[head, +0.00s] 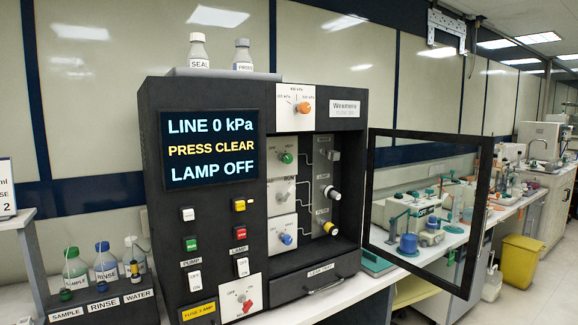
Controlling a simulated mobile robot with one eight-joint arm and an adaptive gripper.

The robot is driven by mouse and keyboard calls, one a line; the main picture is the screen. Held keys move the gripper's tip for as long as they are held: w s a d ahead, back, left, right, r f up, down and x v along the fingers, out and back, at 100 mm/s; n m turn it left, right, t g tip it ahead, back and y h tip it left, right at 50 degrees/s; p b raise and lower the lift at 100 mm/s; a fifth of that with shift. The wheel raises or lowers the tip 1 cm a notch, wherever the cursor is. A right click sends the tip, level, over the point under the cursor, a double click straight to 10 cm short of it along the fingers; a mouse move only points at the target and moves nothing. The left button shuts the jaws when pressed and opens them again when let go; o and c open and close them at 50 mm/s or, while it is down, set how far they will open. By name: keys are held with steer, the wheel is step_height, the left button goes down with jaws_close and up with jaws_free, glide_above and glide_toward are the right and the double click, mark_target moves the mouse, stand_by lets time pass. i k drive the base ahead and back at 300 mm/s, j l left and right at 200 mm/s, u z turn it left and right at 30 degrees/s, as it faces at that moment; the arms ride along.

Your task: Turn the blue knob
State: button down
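The blue knob (286,239) is small and round. It sits on a white plate (277,228) in the lower part of the machine's front recess. The machine (200,213) is a dark box. Its display (210,148) reads LINE 0 kPa, PRESS CLEAR, LAMP OFF. A framed clear door (481,215) stands swung open to the right, leaving the blue knob uncovered. The knob's exact pointer angle is too small to read. My gripper is not in view.
Nearby are a green knob (286,158), an orange knob (304,107), a red knob (246,305) and pale-ended valves (332,193). A labelled drawer (321,275) lies below. Bottles (75,267) stand at left. The space directly before the blue knob looks clear.

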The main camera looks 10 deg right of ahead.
mark_target(287, 240)
steer(key=i+l+u, duration=0.1)
steer(key=u, duration=0.3)
steer(key=i+l+u, duration=0.1)
steer(key=u, duration=0.25)
steer(key=i+l+u, duration=0.15)
steer(key=u, duration=0.25)
